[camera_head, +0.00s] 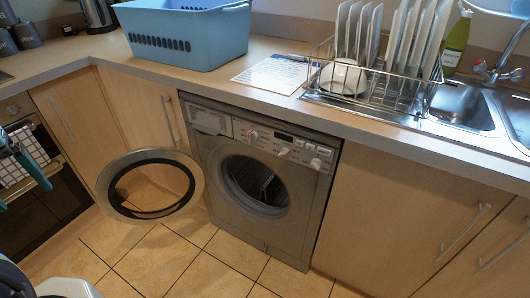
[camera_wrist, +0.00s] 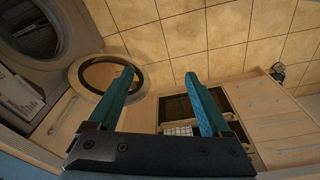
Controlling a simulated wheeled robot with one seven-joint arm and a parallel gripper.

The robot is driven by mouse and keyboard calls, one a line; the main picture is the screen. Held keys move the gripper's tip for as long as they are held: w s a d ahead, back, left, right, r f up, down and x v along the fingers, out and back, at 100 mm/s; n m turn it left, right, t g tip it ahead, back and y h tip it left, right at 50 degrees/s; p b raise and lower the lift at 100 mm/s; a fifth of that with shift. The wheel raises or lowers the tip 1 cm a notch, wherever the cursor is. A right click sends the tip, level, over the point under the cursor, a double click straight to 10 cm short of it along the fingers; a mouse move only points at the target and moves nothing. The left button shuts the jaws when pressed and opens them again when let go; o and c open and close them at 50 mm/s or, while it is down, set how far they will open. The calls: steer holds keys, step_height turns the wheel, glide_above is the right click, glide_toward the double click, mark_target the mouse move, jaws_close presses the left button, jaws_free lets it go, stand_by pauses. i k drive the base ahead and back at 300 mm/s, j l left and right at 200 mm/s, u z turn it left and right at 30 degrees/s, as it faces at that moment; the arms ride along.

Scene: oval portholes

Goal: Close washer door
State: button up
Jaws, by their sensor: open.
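The grey washer (camera_head: 264,225) stands under the counter in the middle of the head view. Its round silver-rimmed door (camera_head: 197,180) is swung wide open to the left, and the dark drum opening is exposed. The door also shows in the wrist view (camera_wrist: 141,100), with part of the washer (camera_wrist: 72,25) at the upper left. My gripper (camera_wrist: 160,76) has two teal fingers spread apart with nothing between them. In the wrist view its left fingertip overlaps the door's rim; I cannot tell whether they touch. In the head view only part of my gripper shows at the left edge.
An oven (camera_head: 62,203) with a checked towel (camera_head: 22,165) is at the left. A blue basket (camera_head: 190,42), a sheet of paper (camera_head: 270,74) and a dish rack (camera_head: 372,95) stand on the counter. Tiled floor (camera_head: 180,262) lies clear before the washer.

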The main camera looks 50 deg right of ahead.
mark_target(109, 197)
steer(key=i+l+u, duration=0.7)
steer(key=i, duration=0.2)
